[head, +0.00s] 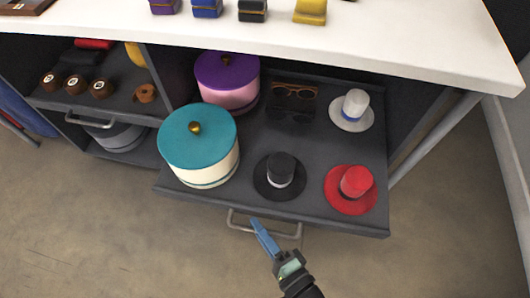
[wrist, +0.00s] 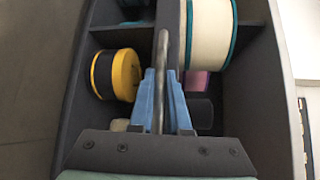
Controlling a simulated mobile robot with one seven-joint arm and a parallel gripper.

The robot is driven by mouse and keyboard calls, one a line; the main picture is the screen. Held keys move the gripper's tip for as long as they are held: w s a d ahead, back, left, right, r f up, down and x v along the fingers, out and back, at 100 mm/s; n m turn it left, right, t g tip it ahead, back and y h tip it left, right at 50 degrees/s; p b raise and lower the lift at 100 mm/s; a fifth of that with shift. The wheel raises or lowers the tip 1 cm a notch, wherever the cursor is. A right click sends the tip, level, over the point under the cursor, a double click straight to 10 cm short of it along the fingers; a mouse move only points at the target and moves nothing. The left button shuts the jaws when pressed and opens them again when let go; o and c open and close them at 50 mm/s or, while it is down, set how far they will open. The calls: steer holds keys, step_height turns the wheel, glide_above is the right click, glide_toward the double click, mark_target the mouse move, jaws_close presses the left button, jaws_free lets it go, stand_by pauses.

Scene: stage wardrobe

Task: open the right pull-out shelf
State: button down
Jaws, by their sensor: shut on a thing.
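The right pull-out shelf (head: 258,212) is a dark grey tray under the white counter, and it stands well out from the cabinet. Its grey bar handle (head: 285,236) is on the front edge. My gripper (head: 257,226) has blue fingers and is shut on this handle. In the wrist view, the handle (wrist: 162,50) runs between the two fingers of my gripper (wrist: 161,75). The fingers partly hide the bar.
The shelf carries a teal-lidded box (head: 197,140), a purple-lidded box (head: 227,78), glasses (head: 295,91), and black (head: 280,173), red (head: 352,187) and white (head: 352,110) hats. A left shelf (head: 62,101) has its own handle. Floor in front is clear.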

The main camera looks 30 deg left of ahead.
steer(key=s+d+p, duration=0.1)
steer(key=s+d, duration=0.1)
steer(key=s, duration=0.4)
steer(key=shift+s+p, duration=0.4)
steer(key=c, duration=0.9)
jaws_free()
steer(key=p+v, duration=0.2)
steer(key=v, duration=1.1)
